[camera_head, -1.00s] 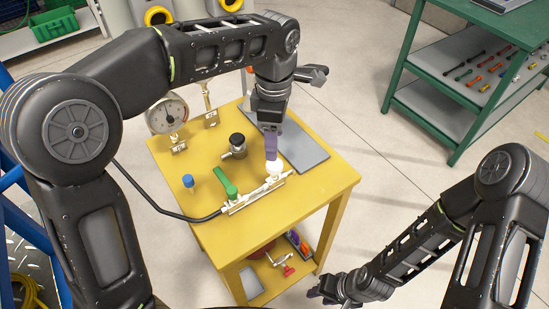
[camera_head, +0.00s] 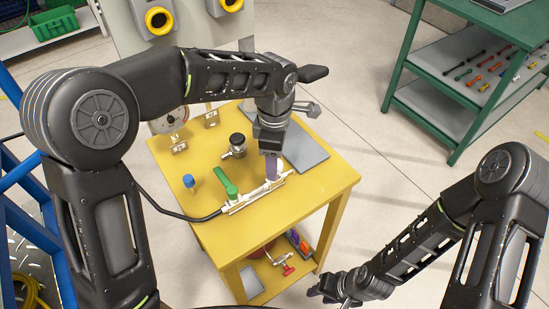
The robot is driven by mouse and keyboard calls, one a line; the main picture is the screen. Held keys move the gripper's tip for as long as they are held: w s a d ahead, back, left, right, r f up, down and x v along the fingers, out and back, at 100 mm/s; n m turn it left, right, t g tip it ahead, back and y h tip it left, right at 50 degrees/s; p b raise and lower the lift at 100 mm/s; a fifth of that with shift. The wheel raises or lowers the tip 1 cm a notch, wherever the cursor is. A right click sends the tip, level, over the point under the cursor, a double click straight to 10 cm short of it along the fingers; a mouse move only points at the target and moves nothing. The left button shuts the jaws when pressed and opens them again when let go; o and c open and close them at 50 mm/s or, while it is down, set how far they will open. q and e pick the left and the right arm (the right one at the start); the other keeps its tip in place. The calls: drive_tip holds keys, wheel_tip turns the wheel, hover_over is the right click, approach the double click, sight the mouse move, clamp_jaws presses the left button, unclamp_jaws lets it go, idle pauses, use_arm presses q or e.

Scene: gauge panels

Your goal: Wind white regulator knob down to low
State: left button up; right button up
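The white regulator knob, which showed at the right end of the pale valve bar (camera_head: 240,203) a second ago, is now almost wholly hidden.
The yellow table (camera_head: 325,178) also carries a green lever (camera_head: 226,185), a blue knob (camera_head: 189,181), a black knob (camera_head: 237,139) and a grey plate (camera_head: 305,150). A black hose runs from the bar's left end. A green shelf (camera_head: 440,120) stands at the right.

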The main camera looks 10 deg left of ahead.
use_arm(q)
clamp_jaws()
idle(0.4)
drive_tip(key=shift+m, duration=0.5)
drive_tip(key=m, duration=0.3)
drive_tip(key=shift+m, duration=0.3)
drive_tip(key=m, duration=0.4)
drive_tip(key=shift+m+b, duration=0.3)
drive_tip(key=m, duration=0.8)
drive_tip(key=shift+m, duration=0.3)
